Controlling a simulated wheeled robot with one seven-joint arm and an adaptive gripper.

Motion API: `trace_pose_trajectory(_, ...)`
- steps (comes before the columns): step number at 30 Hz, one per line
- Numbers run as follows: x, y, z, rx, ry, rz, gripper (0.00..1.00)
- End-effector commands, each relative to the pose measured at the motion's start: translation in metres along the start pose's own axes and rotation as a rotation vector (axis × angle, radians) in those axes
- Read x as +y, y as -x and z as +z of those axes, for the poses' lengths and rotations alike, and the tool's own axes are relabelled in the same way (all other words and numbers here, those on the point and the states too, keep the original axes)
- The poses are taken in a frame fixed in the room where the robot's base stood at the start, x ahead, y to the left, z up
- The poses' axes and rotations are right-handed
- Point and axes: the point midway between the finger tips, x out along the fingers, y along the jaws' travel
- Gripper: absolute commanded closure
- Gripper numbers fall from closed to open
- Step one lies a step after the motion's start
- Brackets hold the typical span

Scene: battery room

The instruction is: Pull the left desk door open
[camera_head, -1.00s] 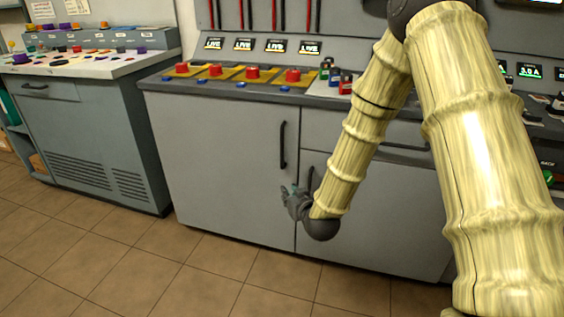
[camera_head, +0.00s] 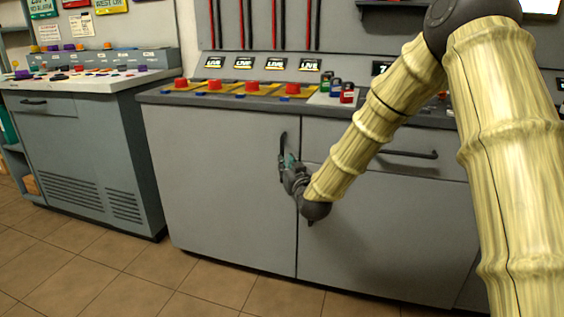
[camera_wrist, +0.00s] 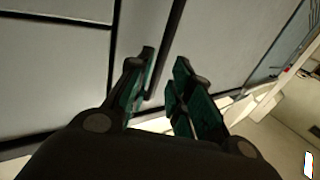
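The left desk door (camera_head: 215,195) is a wide grey panel and looks closed. Its dark vertical bar handle (camera_head: 283,142) is near the door's right edge. My gripper (camera_head: 288,161) is at the lower part of this handle, hiding its bottom end. In the wrist view the handle (camera_wrist: 167,42) comes down from the top towards the space between my fingertips (camera_wrist: 163,80). The teal-padded fingers are apart, one on each side of the bar's lower end. I cannot tell whether either finger touches it.
Right of the door seam are a drawer with a horizontal handle (camera_head: 410,154) and a lower grey panel (camera_head: 385,230). Red buttons (camera_head: 252,87) line the desk top. Another grey console (camera_head: 85,150) stands at the left. The tiled floor (camera_head: 120,285) in front is clear.

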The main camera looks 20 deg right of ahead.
Motion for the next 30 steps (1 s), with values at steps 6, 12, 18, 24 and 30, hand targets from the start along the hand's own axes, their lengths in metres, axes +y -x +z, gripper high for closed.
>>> trace_pose_trajectory(6,0.0,-0.034,0.003,0.001,0.001,0.0,0.79)
trace_pose_trajectory(12,0.0,-0.053,0.001,0.001,0.001,0.0,0.79)
trace_pose_trajectory(18,0.0,-0.058,0.001,-0.001,0.0,-0.001,0.79)
trace_pose_trajectory(24,0.0,-0.058,0.001,-0.001,0.0,-0.001,0.79)
trace_pose_trajectory(30,0.0,-0.058,0.001,-0.001,0.0,-0.001,1.0)
